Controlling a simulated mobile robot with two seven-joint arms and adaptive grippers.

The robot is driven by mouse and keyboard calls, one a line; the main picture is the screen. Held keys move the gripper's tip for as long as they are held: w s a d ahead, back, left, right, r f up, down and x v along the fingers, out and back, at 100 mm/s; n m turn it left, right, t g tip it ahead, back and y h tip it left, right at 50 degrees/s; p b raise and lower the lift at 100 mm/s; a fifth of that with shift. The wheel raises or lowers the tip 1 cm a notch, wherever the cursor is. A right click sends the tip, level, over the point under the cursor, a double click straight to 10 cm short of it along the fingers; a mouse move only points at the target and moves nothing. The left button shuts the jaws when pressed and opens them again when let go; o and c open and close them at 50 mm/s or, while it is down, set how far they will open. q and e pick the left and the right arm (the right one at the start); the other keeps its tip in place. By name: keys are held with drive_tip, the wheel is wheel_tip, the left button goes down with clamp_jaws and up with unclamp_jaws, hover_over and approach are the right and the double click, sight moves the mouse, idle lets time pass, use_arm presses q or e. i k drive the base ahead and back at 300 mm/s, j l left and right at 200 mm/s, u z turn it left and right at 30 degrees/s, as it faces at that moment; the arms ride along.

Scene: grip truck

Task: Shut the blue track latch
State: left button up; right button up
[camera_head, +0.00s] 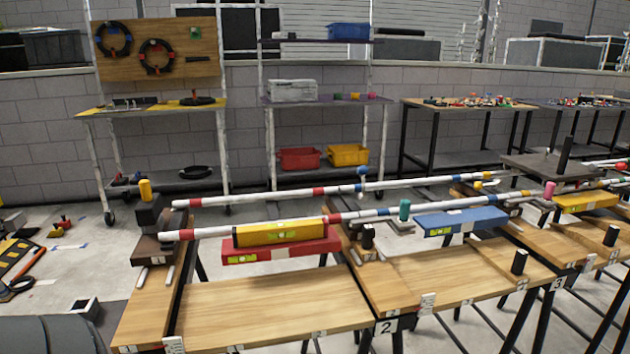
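Two white rails (290,189) with red and blue bands run across the workbench. A small blue knob (361,172) stands at the far rail, near the middle; it may be the blue track latch. It is small, and I cannot tell whether it is open or shut. A yellow knob (145,188) stands at the left end, a green one (404,210) at the near rail, and a pink one (549,190) farther right. Neither of my grippers is in view.
A yellow level (280,232) sits above a red level (281,251) at the near rail. A blue level (461,221) lies farther right. The wooden bench top (270,305) in front is mostly clear. Shelves and tables stand along the back wall.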

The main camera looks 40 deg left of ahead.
sight(364, 171)
drive_tip(key=i+u, duration=0.25)
drive_tip(key=u, duration=0.2)
drive_tip(key=i+l+u, duration=0.15)
drive_tip(key=u, duration=0.3)
drive_tip(key=i+l+u, duration=0.25)
drive_tip(key=u, duration=0.2)
drive_tip(key=k+l+z, duration=0.2)
drive_tip(key=z, duration=0.15)
drive_tip(key=k, duration=0.05)
